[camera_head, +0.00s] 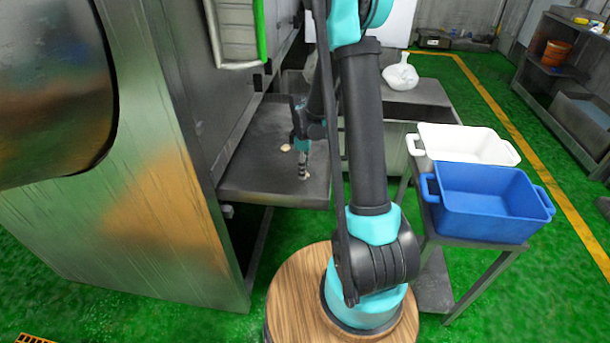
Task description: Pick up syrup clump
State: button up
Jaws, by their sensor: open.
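Two small pale beige lumps, which look like syrup clumps, lie on the dark metal tray (270,185) beside the large machine. One clump (286,148) is just left of my gripper. The other clump (304,177) is directly at the tip of my gripper (303,172), partly hidden by it. My gripper points down, low over the tray, and is open. Its fingers are too small to tell whether they touch the clump.
A blue bin (487,205) and a white bin (468,146) stand on a metal stand at the right. A white bag (400,75) sits on a metal table behind. The large metal machine (130,180) borders the tray on the left. Green floor is free at lower right.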

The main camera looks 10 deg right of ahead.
jog(key=shift+f, duration=0.6)
jog(key=shift+c, duration=0.3)
jog(key=c, duration=0.9)
jog(key=shift+o, duration=0.2)
jog(key=shift+r, duration=0.15)
